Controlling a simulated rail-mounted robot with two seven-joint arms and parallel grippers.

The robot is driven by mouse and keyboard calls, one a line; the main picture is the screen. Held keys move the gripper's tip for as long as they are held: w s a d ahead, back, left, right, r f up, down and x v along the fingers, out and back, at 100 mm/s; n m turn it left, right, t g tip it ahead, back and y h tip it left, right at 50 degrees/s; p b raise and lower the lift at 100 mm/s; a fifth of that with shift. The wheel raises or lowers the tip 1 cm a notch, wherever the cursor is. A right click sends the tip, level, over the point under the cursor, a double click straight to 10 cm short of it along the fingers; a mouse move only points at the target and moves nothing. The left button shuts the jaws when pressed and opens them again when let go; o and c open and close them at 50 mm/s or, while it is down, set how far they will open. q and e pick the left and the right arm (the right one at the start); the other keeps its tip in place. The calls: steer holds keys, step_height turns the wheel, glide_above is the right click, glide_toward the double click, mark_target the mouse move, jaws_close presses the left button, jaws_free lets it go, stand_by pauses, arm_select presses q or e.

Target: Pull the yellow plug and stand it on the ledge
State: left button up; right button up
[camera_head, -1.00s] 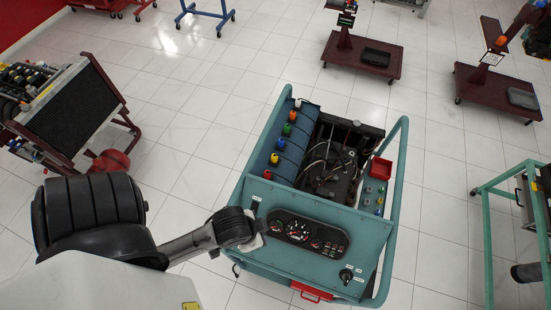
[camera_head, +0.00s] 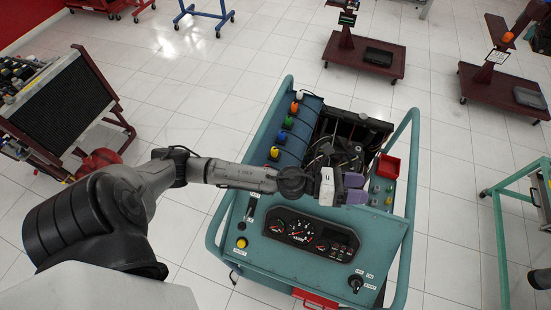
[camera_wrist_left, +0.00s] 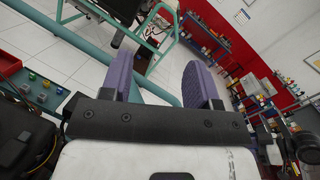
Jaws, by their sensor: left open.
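A yellow plug (camera_head: 274,153) sits at the near end of the row of coloured plugs along the left side of the teal engine trainer. A second yellow piece (camera_head: 241,242) is on the front panel's left; I cannot tell which is the task's plug. Small coloured caps (camera_head: 376,188) stand on the strip at the right side. I cannot tell which surface is the ledge. My left gripper (camera_head: 354,188) is above the trainer, right of the engine, its purple fingers apart and empty. Its fingers also show in the left wrist view (camera_wrist_left: 158,75). My right gripper is not in view.
The gauge panel (camera_head: 311,234) and engine (camera_head: 342,153) lie close to the gripper. A red tray (camera_head: 388,167) is on the right strip. The teal tube frame (camera_head: 410,190) rises around the trainer. White floor lies around it.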

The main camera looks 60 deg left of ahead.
arm_select(q)
steer(key=a+f+m+g+b, duration=0.1)
steer(key=f+m+g, duration=0.1)
steer(key=m, duration=0.2)
steer(key=w+a+f+m+g+b, duration=0.1)
steer(key=f+m+g, duration=0.1)
steer(key=f+m, duration=0.1)
steer(key=a+f+m+g+b, duration=0.1)
steer(key=a+f+m+g, duration=0.1)
steer(key=m, duration=0.3)
steer(key=shift+w+a+f+m+g+h, duration=0.1)
steer(key=shift+w+f+m+g+h, duration=0.05)
steer(key=shift+f+m+g+h, duration=0.3)
steer(key=a+f+m+g+y+b, duration=0.2)
steer(key=a+f+m+g+y, duration=0.15)
steer(key=a+f+m, duration=0.35)
steer(key=m+g+y+b, duration=0.2)
steer(key=m+g+y, duration=0.35)
steer(key=y, duration=0.35)
glide_above(274, 149)
step_height(274, 149, down, 2)
steer(key=shift+w+f+t, duration=0.1)
steer(key=shift+t, duration=0.35)
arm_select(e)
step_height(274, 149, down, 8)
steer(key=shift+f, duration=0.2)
